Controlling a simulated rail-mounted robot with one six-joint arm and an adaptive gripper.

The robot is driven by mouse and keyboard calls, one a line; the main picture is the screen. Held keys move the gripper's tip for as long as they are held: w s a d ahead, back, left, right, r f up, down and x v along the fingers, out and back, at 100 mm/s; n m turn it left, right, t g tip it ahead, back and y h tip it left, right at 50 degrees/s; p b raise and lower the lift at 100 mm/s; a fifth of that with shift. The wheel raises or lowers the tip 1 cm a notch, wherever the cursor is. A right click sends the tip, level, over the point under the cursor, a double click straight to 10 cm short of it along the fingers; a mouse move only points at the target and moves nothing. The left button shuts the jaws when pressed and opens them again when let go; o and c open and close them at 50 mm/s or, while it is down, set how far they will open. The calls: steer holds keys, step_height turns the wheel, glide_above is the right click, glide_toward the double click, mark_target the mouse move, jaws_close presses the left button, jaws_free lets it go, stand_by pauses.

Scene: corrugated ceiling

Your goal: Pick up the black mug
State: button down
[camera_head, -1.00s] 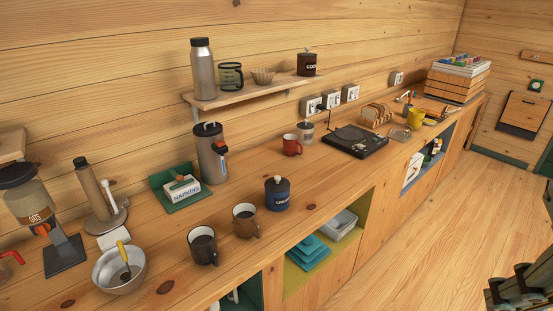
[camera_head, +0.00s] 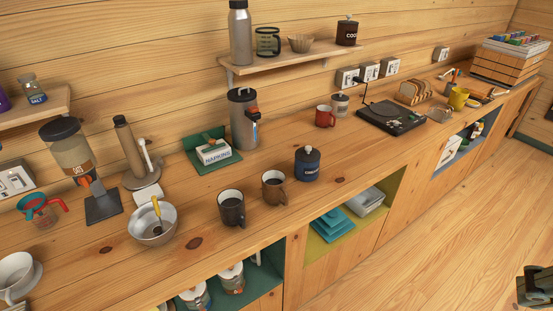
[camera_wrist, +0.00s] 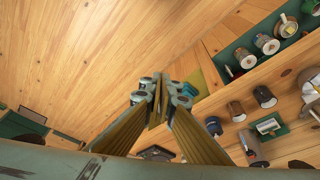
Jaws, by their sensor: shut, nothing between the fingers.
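The black mug (camera_head: 231,209) stands upright on the wooden counter, left of a brown mug (camera_head: 273,188) and right of a metal bowl (camera_head: 153,224). In the wrist view the black mug (camera_wrist: 264,96) is at the right, beside the brown mug (camera_wrist: 237,110). My gripper (camera_wrist: 163,98) is shut and empty, over the wooden floor in front of the counter, well apart from the mug. In the head view only a dark part of my arm's end (camera_head: 535,286) shows at the lower right corner.
A blue canister (camera_head: 307,164) stands right of the mugs. A napkin holder (camera_head: 213,153) and a steel flask (camera_head: 243,120) stand behind them. Open cubbies lie under the counter's front edge. A wall shelf (camera_head: 300,58) hangs above. The floor (camera_head: 450,230) is clear.

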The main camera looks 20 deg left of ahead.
steer(key=c, duration=3.1)
jaws_free()
steer(key=shift+c, duration=0.2)
steer(key=shift+a, duration=0.1)
